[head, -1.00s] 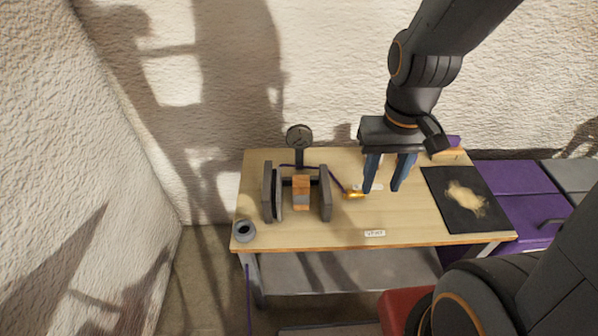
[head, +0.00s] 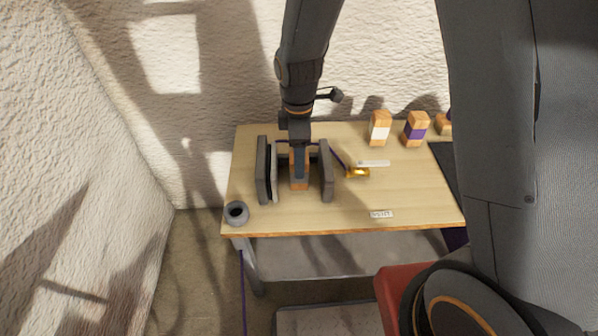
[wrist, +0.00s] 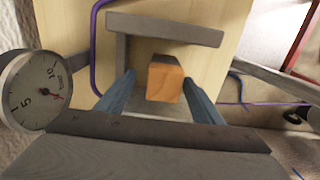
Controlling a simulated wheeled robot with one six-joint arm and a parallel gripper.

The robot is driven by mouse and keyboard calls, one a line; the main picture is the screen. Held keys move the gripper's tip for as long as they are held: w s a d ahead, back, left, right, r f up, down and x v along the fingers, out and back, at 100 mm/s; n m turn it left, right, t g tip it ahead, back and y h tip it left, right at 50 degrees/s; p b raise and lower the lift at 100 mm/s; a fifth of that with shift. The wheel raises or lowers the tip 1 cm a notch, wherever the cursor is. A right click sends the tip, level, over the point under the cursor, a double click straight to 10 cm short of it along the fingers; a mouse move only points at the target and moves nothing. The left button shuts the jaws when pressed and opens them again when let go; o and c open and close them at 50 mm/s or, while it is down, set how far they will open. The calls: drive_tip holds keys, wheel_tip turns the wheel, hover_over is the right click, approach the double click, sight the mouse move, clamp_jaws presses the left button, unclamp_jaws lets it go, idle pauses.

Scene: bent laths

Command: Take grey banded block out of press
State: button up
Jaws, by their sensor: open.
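The press (head: 326,172) stands on the left part of the table, with upright dark grey jaws. The block (wrist: 165,82) stands between them, showing its orange wooden end in the wrist view; a gap shows between it and the jaw beyond. Its grey band is hidden in the wrist view and mostly covered by a finger in the head view. My gripper (wrist: 158,80) is open and points down over the press, with one blue finger on either side of the block. I see space between the fingers and the block.
A dial gauge (wrist: 36,92) stands close beside my gripper. A dark grey ring-shaped pot (head: 236,212) sits at the table's front left corner. White-banded (head: 379,128) and purple-banded (head: 416,128) blocks stand at the back right. A yellow piece (head: 358,172) lies right of the press.

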sight(295, 184)
drive_tip(key=f, duration=0.6)
drive_tip(key=shift+s+f, duration=0.2)
drive_tip(key=shift+s, duration=0.1)
drive_tip(key=shift+c, duration=0.2)
drive_tip(key=c, duration=1.2)
drive_tip(key=shift+r, duration=0.15)
